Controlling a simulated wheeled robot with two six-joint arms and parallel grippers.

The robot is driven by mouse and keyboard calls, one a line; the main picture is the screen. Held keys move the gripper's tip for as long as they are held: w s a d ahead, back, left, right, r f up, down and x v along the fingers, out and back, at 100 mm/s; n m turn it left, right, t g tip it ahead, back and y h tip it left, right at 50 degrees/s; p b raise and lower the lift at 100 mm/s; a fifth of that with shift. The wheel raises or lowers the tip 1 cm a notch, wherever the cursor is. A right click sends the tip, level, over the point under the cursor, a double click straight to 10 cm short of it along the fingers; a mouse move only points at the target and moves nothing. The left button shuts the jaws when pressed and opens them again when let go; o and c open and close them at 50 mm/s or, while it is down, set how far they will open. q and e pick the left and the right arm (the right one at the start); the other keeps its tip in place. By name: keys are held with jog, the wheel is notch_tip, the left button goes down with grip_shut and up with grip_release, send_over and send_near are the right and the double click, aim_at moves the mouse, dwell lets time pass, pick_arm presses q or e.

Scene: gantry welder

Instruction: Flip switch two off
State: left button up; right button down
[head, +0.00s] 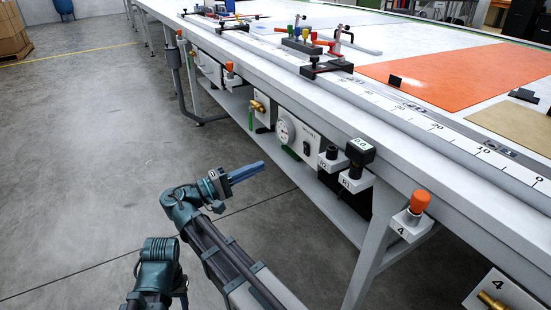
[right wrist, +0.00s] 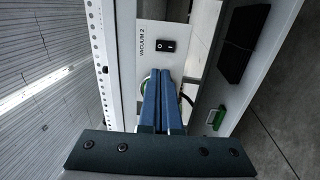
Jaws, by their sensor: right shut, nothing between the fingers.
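The panel labelled VACUUM 2 (right wrist: 148,62) shows in the right wrist view, with a small black rocker switch (right wrist: 166,46) on it. Which way the rocker is tipped is too small to tell. In the head view the white panel (head: 294,124) hangs under the table edge, with a round dial (head: 285,131) and the dark switch (head: 306,148). My right gripper (head: 262,165) is shut and empty, its blue fingers apart from the panel in the head view. In the right wrist view the fingertips (right wrist: 164,72) appear just below the switch and cover part of the dial. My left gripper is not in view.
The long white table edge (head: 400,150) runs above the panels. An orange knob on a bracket (head: 420,201), a black display box (head: 360,151) and black knobs stick out along it. A table leg (head: 372,250) stands to the right.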

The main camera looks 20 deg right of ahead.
aim_at(304, 144)
jog(key=d, duration=0.4)
jog(key=d+r+p, duration=0.1)
jog(key=d, duration=0.3)
jog(key=w+d, duration=0.1)
jog(key=d, duration=0.4)
jog(key=shift+r, duration=0.25)
jog(key=shift+d+r+p, duration=0.2)
jog(key=shift+d+p, duration=0.05)
jog(key=shift+p, duration=0.15)
jog(key=shift+d+r+p, duration=0.1)
jog(key=shift+r+p, duration=0.2)
jog(key=shift+p, duration=0.15)
jog(key=shift+f, duration=0.2)
